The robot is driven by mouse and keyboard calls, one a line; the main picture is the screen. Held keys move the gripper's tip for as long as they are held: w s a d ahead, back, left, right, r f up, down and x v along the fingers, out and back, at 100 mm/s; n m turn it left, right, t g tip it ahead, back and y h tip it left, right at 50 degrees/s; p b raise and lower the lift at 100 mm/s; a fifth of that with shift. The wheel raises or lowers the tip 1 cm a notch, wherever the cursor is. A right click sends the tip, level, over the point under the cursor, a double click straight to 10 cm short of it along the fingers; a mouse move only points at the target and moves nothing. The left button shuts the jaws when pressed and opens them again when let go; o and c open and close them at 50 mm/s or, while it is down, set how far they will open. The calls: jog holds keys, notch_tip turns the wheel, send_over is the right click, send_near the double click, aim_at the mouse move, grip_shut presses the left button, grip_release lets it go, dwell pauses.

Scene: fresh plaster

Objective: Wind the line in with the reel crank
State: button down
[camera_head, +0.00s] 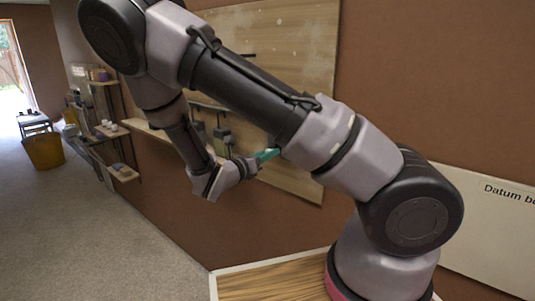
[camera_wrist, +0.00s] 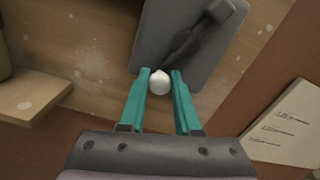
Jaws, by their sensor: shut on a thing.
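The reel (camera_wrist: 165,30) shows in the wrist view as a dark grey body with a dark crank arm (camera_wrist: 185,45) on it, mounted on the wooden board (camera_wrist: 95,40). A small white knob (camera_wrist: 159,83) sits between the teal fingertips of my gripper (camera_wrist: 160,80), which is shut on it. In the head view my gripper (camera_head: 266,155) is small, with a teal finger showing beside the board (camera_head: 290,187). My arm hides the reel there. No line can be made out.
A wooden ledge (camera_wrist: 30,95) juts out at the left in the wrist view. A white sheet with writing (camera_wrist: 290,125) is on the brown wall at the right. In the head view, shelves (camera_head: 107,130) and a yellow bin (camera_head: 44,151) stand at the left, with open floor before them.

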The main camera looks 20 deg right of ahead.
dwell(0.3)
jog(key=c, duration=0.6)
grip_release()
jog(key=v, duration=1.1)
